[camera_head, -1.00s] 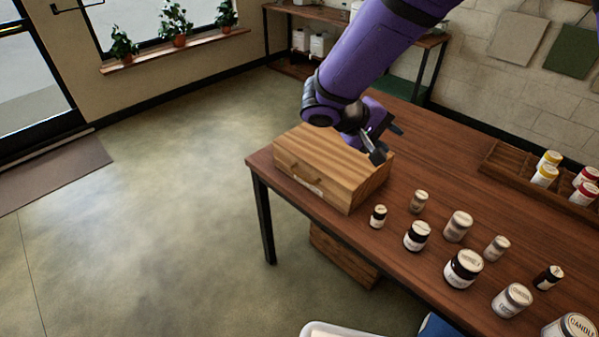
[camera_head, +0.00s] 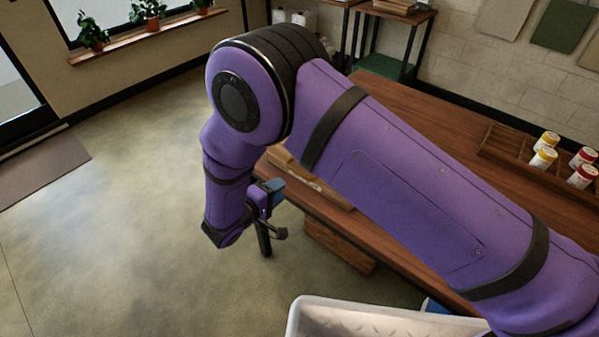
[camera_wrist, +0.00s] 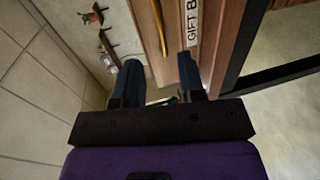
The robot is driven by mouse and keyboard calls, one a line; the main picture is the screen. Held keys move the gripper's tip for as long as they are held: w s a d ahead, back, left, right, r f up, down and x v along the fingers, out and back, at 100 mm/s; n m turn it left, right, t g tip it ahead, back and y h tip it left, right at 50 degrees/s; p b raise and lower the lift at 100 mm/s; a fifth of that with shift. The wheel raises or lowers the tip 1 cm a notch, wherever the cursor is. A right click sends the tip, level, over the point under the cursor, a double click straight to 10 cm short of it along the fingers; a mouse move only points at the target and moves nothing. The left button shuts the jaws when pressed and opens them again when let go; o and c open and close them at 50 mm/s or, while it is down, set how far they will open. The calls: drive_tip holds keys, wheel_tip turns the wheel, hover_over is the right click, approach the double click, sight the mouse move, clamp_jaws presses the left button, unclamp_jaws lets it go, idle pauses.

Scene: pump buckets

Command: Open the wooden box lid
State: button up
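The handle lies ahead of that gap, and I see no contact. The lid's state is hidden.
Floor at left is clear.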

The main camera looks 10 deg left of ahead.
sight(301, 175)
drive_tip(key=x, duration=1)
drive_tip(key=shift+w+d+f, duration=0.1)
drive_tip(key=shift+w+d, duration=0.1)
drive_tip(key=shift+w, duration=0.05)
clamp_jaws()
